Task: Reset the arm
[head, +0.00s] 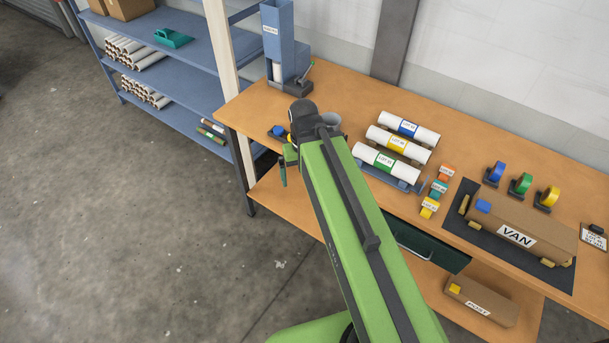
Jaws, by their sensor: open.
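My green arm (358,225) reaches from the bottom of the head view up to the front left part of the wooden workbench. Its dark elbow joint (304,114) stands over the bench. My gripper (286,168) shows only in part, beyond and left of the arm, near the bench's left front edge. It is open, and I see nothing held in it. The rest of the gripper is hidden behind the arm.
A blue shelf rack (185,90) stands at left. Floor at lower left (120,230) is clear.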

